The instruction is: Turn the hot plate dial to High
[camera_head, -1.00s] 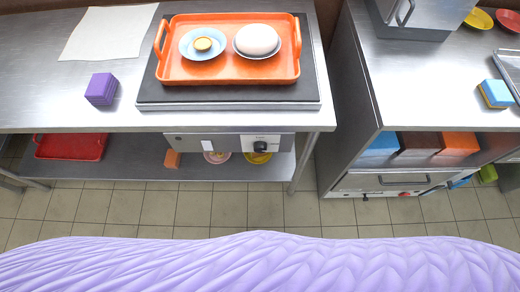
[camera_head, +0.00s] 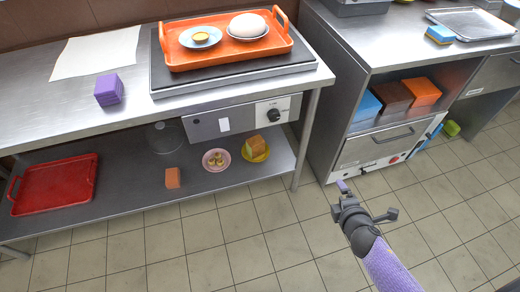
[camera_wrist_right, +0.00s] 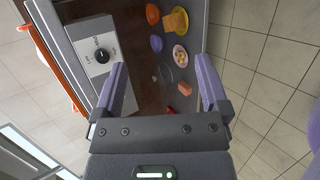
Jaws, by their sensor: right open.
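The hot plate (camera_head: 160,86) is a dark slab with a steel edge set on the left steel counter. Its control panel (camera_head: 205,126) hangs under the counter's front edge. My left gripper is not in view.
An orange tray (camera_head: 217,60) on the hot plate holds a blue plate and a bowl with a white mound. The lower shelf has a red tray (camera_head: 52,186), plates and food (camera_head: 255,148). A second counter (camera_head: 390,45) stands right.

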